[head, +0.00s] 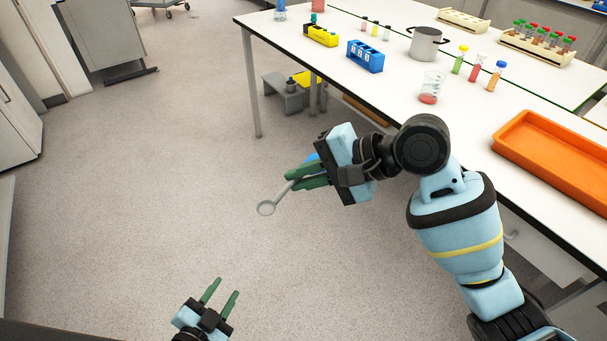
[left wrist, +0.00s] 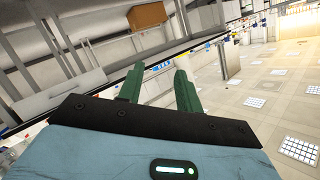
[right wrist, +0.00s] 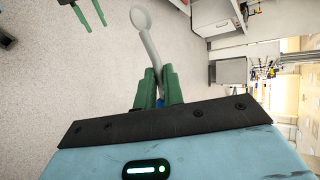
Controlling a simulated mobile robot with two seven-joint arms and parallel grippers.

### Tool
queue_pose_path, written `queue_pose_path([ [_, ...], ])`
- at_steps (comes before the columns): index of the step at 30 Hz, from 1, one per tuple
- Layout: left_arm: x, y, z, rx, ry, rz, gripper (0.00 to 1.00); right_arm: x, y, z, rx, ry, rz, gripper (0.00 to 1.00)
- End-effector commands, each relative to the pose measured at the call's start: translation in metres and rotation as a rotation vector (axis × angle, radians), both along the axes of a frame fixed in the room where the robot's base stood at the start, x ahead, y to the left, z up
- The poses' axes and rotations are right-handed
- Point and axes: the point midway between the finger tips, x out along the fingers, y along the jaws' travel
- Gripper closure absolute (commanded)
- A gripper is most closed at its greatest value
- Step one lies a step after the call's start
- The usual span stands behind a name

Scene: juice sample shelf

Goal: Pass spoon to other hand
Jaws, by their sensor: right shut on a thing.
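A grey spoon (head: 267,207) is held by my right gripper (head: 301,179), its round bowl pointing left and down over the open floor. The right wrist view also shows the spoon (right wrist: 143,29) rising from between the green fingers (right wrist: 158,88), with a bit of blue at the handle's base. The right gripper is shut on the handle. My left gripper (head: 222,292) is at the bottom of the head view, below and left of the spoon. Its green fingers are apart and empty, as the left wrist view also shows (left wrist: 162,88).
A white table (head: 395,85) runs along the right, behind my right arm. On it are an orange tray (head: 540,122), a blue rack (head: 365,58), a yellow rack (head: 320,36), a metal pot (head: 425,44) and a beaker (head: 430,90). The floor on the left is clear.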

Motion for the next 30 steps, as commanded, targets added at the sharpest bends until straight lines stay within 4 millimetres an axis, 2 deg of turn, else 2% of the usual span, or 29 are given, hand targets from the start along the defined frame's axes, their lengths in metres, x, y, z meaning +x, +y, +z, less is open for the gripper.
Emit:
queue_pose_path([
  [1, -0.02, 0.002, -0.016, -0.054, 0.083, 0.035, 0.65, 0.0, 0.0, 0.0, 0.0, 0.0, 0.0, 1.0],
  [3, -0.046, 0.004, -0.035, -0.132, 0.195, 0.087, 0.65, 0.0, 0.0, 0.0, 0.0, 0.0, 0.0, 1.0],
  [6, -0.082, 0.004, -0.056, -0.231, 0.336, 0.163, 0.65, 0.0, 0.0, 0.0, 0.0, 0.0, 0.0, 1.0],
  [9, -0.113, 0.003, -0.072, -0.312, 0.451, 0.229, 0.65, 0.0, 0.0, 0.0, 0.0, 0.0, 0.0, 1.0],
  [13, -0.142, 0.001, -0.084, -0.38, 0.552, 0.292, 0.65, 0.0, 0.0, 0.0, 0.0, 0.0, 0.0, 1.0],
  [18, -0.158, 0.0, -0.089, -0.418, 0.607, 0.329, 0.65, 0.0, 0.0, 0.0, 0.0, 0.0, 0.0, 1.0],
  [30, -0.158, 0.0, -0.09, -0.42, 0.609, 0.33, 0.65, 0.0, 0.0, 0.0, 0.0, 0.0, 0.0, 1.0],
])
